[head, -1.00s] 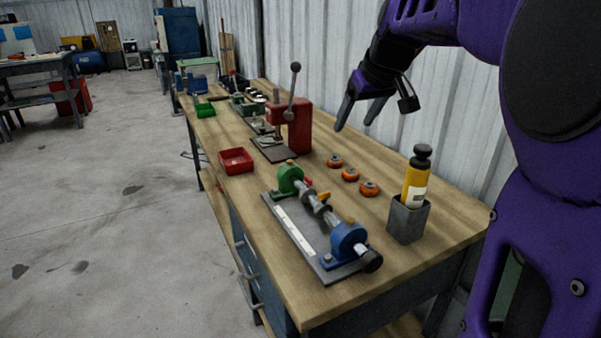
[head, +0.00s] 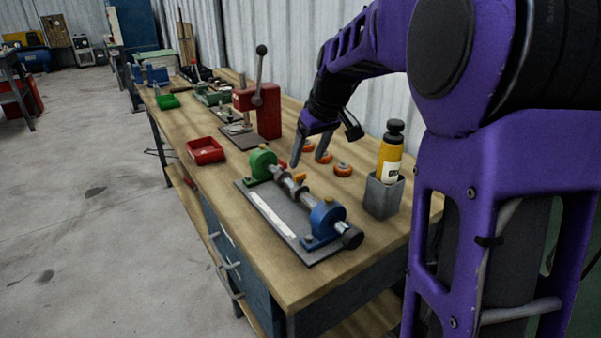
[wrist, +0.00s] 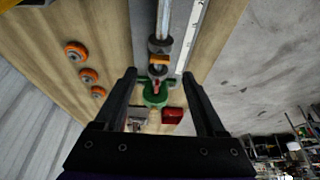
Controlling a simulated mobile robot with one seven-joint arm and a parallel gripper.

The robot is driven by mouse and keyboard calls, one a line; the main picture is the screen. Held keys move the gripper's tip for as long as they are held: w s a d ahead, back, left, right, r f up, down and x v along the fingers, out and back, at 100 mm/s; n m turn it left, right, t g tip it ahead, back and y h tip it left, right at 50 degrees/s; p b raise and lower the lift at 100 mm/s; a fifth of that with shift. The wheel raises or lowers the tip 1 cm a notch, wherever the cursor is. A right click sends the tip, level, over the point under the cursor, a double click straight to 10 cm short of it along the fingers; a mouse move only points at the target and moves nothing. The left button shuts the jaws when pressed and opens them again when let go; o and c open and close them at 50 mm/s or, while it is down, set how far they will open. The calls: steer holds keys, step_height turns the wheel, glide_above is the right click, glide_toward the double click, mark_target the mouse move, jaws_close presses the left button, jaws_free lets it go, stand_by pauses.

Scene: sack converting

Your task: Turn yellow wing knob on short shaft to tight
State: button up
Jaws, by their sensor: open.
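A fixture on a grey base plate (head: 255,213) stands on the bench, with a green block (head: 262,163) at the far end and a blue block (head: 326,221) at the near end. A short steel shaft with dark collars runs between them. The yellow wing knob (head: 300,177) sits on the shaft; in the wrist view a small yellow part (wrist: 160,58) shows by a dark collar. A red part sits nearer the green block (wrist: 157,95). My gripper (head: 308,158) is open and empty, above and just behind the shaft. In the wrist view the shaft lies between its fingers.
Several orange-rimmed rollers (head: 343,169) lie behind the fixture. A grey holder (head: 383,197) with a yellow bottle (head: 389,155) stands right of them. A red lever press (head: 258,108) and a red tray (head: 205,150) stand beyond the fixture. The bench front is clear.

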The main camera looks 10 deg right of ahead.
mark_target(301, 175)
steer(key=x, duration=0.6)
steer(key=shift+w+b, duration=0.1)
steer(key=shift+b, duration=0.25)
jaws_close()
